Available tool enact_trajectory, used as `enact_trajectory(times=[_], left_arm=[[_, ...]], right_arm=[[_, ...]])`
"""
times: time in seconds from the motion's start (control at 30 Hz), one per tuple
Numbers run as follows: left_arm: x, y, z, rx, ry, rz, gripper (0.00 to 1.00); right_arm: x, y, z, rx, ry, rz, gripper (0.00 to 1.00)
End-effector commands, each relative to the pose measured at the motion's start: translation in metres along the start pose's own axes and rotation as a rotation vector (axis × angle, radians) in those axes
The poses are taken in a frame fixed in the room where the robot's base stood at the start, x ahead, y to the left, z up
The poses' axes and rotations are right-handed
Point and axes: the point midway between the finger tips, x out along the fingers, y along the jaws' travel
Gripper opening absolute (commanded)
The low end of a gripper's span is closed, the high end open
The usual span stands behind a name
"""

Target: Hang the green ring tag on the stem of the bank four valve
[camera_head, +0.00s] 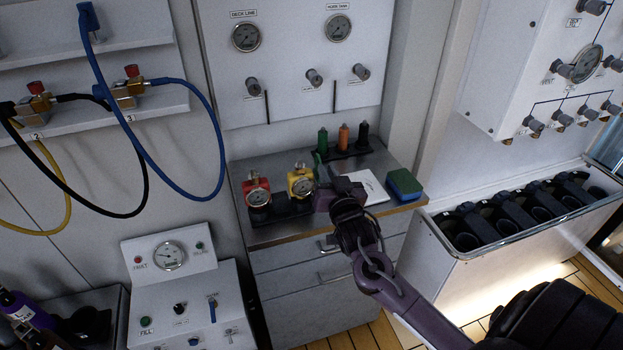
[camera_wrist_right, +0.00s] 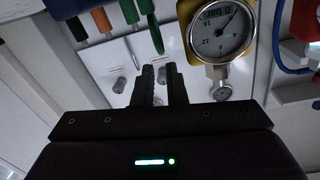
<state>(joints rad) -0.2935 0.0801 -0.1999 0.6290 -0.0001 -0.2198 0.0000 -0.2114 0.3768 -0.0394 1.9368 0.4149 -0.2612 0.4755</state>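A slim green piece (camera_head: 319,160) stands just beyond my right gripper (camera_head: 326,176) over the bench. It is long and tapered in the right wrist view (camera_wrist_right: 155,35); I cannot make out a ring on it, so I cannot confirm it is the tag. My right gripper's fingers (camera_wrist_right: 160,82) are parted by a narrow gap with nothing visibly held, just short of the green piece. Several small valves (camera_head: 535,125) sit on the right wall panel; I cannot tell which is bank four. My left gripper does not show.
The bench (camera_head: 285,232) bears a red gauge (camera_head: 257,193), a yellow gauge (camera_head: 301,183), also in the wrist view (camera_wrist_right: 220,35), a white sheet (camera_head: 362,187) and a blue-green sponge (camera_head: 404,184). Green, orange and black handles (camera_head: 343,137) stand behind. Blue hose (camera_head: 216,130) loops hang left.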

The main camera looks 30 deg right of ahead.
Motion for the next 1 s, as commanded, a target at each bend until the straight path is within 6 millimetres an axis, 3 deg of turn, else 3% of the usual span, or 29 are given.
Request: enact_trajectory(times=[0.47, 0.73, 0.83, 1.0], left_arm=[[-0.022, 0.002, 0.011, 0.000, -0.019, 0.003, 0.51], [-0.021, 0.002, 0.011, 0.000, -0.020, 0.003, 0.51], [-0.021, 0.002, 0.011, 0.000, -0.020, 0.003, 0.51], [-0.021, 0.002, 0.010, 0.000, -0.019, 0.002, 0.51]], right_arm=[[0.056, -0.003, 0.001, -0.001, 0.001, -0.001, 0.12], [0.058, -0.003, 0.003, -0.001, 0.000, -0.002, 0.12], [0.058, -0.003, 0.003, -0.001, 0.000, -0.002, 0.00], [0.058, -0.003, 0.003, -0.001, 0.000, -0.002, 0.00]])
